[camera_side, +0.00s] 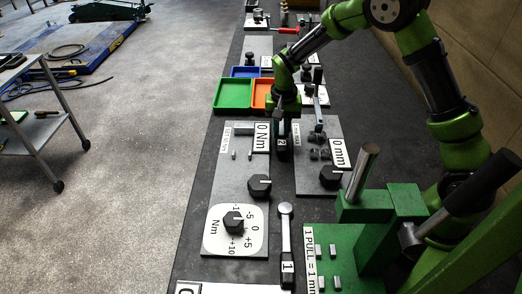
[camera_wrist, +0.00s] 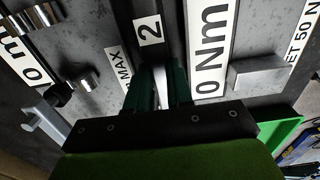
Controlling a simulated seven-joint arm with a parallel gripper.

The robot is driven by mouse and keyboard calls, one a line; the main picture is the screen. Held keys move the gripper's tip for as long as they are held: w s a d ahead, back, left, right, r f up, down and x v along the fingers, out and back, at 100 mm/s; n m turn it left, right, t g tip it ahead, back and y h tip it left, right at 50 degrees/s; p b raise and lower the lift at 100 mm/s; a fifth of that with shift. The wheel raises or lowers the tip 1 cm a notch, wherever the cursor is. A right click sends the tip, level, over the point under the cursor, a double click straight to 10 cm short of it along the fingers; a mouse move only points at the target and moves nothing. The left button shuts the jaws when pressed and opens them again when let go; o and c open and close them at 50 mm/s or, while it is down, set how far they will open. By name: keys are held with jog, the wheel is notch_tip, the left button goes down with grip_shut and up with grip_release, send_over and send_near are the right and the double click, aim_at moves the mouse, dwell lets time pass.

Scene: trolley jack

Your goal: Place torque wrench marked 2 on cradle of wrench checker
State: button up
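The torque wrench marked 2 (camera_wrist: 149,29) has a dark handle with a white label and a pale metal shaft. Its label also shows in the side view (camera_side: 283,142), between two grey plates. My gripper (camera_side: 283,112) is over the wrench; in the wrist view its dark green fingers (camera_wrist: 160,88) close around the shaft. The wrench's far end is hidden by my gripper. I cannot tell if it touches the bench. The wrench checker (camera_side: 213,178) is the grey plate just left, with a 0 Nm display (camera_side: 262,137). Small metal posts (camera_side: 241,155), apparently its cradle, look empty.
The torque wrench marked 1 (camera_side: 286,240) lies nearer the camera. Right of my gripper is a plate with a 0 mm display (camera_side: 338,152) and metal pieces. A green tray (camera_side: 232,94) and an orange tray (camera_side: 262,94) stand behind. A green block fixture (camera_side: 380,205) rises at front right.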

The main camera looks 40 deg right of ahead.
grip_shut()
jog(key=shift+r, duration=0.1)
notch_tip(320, 180, up, 9)
jog(key=r, duration=0.1)
send_over(241, 164)
notch_tip(241, 164, down, 10)
jog(key=shift+r, duration=0.1)
dwell(0.4)
